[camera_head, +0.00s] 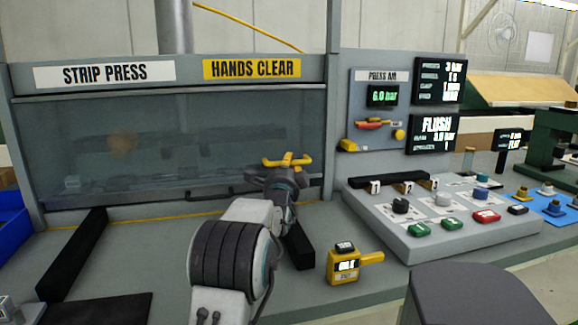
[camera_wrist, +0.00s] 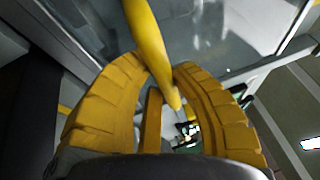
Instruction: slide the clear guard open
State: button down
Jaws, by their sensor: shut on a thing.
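The clear guard (camera_head: 150,150) is a see-through panel across the front of the strip press, and blurred shapes show behind it. It reaches down close to the bench. A dark bar handle (camera_head: 205,195) runs along its lower part, its right portion hidden behind my gripper. My gripper (camera_head: 287,161) is in front of the guard's lower right part. Whether the rod belongs to the guard is unclear.
A control panel (camera_head: 440,245) with coloured knobs stands at the right. A yellow device (camera_head: 344,265) stands on the bench between it and my arm. A blue bin (camera_head: 10,225) is at the left edge.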

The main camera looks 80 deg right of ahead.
jog(key=p, duration=1)
send_near(291, 90)
jog(key=d, duration=0.2)
jog(key=d+r, duration=0.1)
jog(key=d, duration=0.2)
jog(key=shift+s+d+r, duration=0.1)
jog(key=shift+s, duration=0.05)
jog(key=c, duration=1)
grip_release()
jog(key=shift+a+f, duration=0.4)
jog(key=shift+a, duration=1.55)
jog(key=shift+a+f, duration=0.35)
jog(key=shift+a, duration=1.6)
jog(key=shift+a+f, duration=0.4)
jog(key=shift+a, duration=1.6)
